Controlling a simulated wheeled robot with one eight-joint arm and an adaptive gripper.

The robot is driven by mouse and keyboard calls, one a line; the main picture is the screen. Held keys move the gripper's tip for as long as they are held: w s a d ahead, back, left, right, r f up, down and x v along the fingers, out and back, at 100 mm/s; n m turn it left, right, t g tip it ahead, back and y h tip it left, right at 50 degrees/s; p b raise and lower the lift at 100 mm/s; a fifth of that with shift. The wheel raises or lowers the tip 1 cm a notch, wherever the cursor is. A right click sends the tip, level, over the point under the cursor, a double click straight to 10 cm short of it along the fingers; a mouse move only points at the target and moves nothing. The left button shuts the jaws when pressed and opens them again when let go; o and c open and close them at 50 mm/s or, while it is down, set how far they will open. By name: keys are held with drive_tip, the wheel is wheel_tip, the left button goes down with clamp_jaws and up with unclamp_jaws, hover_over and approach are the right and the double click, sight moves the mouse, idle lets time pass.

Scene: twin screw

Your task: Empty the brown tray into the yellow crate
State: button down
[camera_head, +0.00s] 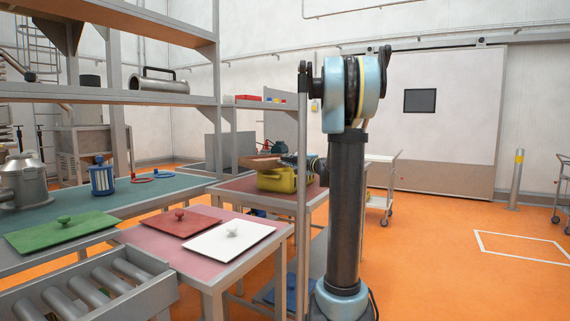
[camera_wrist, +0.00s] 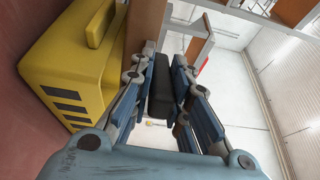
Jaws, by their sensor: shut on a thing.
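The yellow crate (camera_head: 277,182) stands on the reddish table in the middle of the head view. It fills the left of the wrist view (camera_wrist: 72,62), with dark slots in its side. The brown tray (camera_head: 262,162) is held over the crate's top; its brown side also shows in the wrist view (camera_wrist: 143,24). My gripper (camera_wrist: 161,88) is shut on a dark block, which looks like the tray's handle. In the head view my gripper (camera_head: 289,161) is at the tray's right end. The tray's contents and the crate's inside are hidden.
A green lid (camera_head: 62,232), a red lid (camera_head: 178,222) and a white lid (camera_head: 229,239) lie on the nearer tables. A blue canister (camera_head: 102,180) stands on the left table. A grey shelf post (camera_head: 303,200) rises near my arm. Orange floor is free at right.

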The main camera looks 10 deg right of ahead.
drive_tip(key=shift+w+a+r+m, duration=0.1)
drive_tip(key=shift+a+r+m, duration=0.25)
drive_tip(key=shift+r+m, duration=0.35)
drive_tip(key=shift+w+r+m, duration=0.15)
drive_tip(key=shift+r+m, duration=0.85)
drive_tip(key=shift+r, duration=0.15)
drive_tip(key=shift+w+d+r+m, duration=0.15)
drive_tip(key=shift+d+r+m, duration=0.15)
drive_tip(key=shift+r+m, duration=0.25)
drive_tip(key=shift+w+d+r+m, duration=0.15)
drive_tip(key=shift+d+r+m, duration=0.2)
drive_tip(key=shift+m, duration=0.2)
drive_tip(key=shift+w+d+r+m, duration=0.15)
drive_tip(key=shift+d+r+m, duration=0.15)
drive_tip(key=shift+r+m, duration=0.25)
drive_tip(key=shift+w+d+r+m, duration=0.15)
drive_tip(key=shift+d+r+m, duration=0.15)
drive_tip(key=shift+m, duration=0.35)
drive_tip(key=shift+w+d+r+m, duration=0.3)
drive_tip(key=shift+d+m, duration=0.15)
drive_tip(key=shift+m, duration=0.1)
drive_tip(key=shift+w+d+r+m, duration=0.25)
drive_tip(key=shift+d+m, duration=0.15)
drive_tip(key=shift+m, duration=0.15)
